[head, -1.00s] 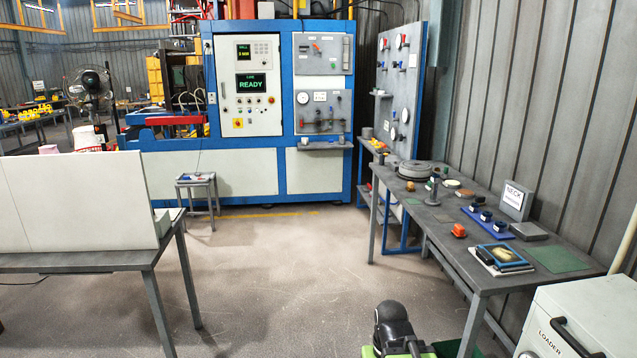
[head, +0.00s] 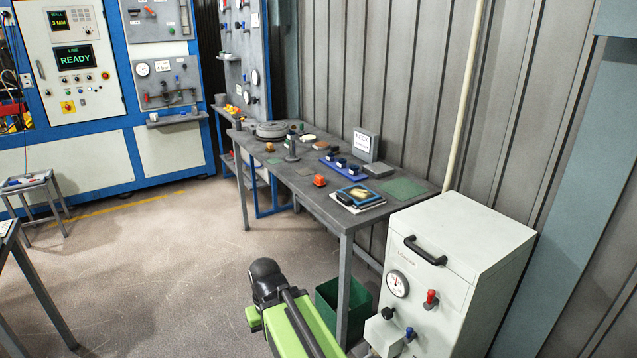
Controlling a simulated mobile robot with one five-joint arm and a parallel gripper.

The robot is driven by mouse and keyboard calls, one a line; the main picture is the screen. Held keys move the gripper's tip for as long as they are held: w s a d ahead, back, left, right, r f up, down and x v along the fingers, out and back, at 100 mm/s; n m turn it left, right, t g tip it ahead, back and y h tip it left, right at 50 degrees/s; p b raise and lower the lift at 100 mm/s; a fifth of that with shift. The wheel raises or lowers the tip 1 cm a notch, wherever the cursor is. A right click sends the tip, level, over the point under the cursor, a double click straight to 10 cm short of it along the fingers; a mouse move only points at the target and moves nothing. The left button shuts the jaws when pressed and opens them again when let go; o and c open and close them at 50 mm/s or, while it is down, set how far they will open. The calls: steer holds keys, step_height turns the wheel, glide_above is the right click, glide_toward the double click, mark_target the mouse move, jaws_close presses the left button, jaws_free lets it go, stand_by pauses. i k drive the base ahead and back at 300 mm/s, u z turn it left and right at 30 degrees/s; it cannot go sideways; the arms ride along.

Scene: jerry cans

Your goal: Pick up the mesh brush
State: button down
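I cannot pick out the mesh brush for certain. On the long grey table (head: 258,172), a blue-framed panel with a yellowish middle (head: 358,195) lies on a pale sheet near the front edge. Small brown (head: 322,145) and cream (head: 308,138) pieces lie farther back; they are too small to tell. My arm, green with a black rounded joint, shows at the bottom centre, in front of the table and apart from it. No gripper fingers show.
The table also holds an orange item (head: 319,180), a blue tray (head: 345,168) with dark pieces, a sign (head: 366,145) and a grey round part (head: 270,130). A white cabinet (head: 470,240) and a green bin (head: 360,305) stand at its near end.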

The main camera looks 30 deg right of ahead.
mark_target(318, 182)
steer(key=u, duration=0.15)
steer(key=i, duration=2.55)
steer(key=u, duration=0.05)
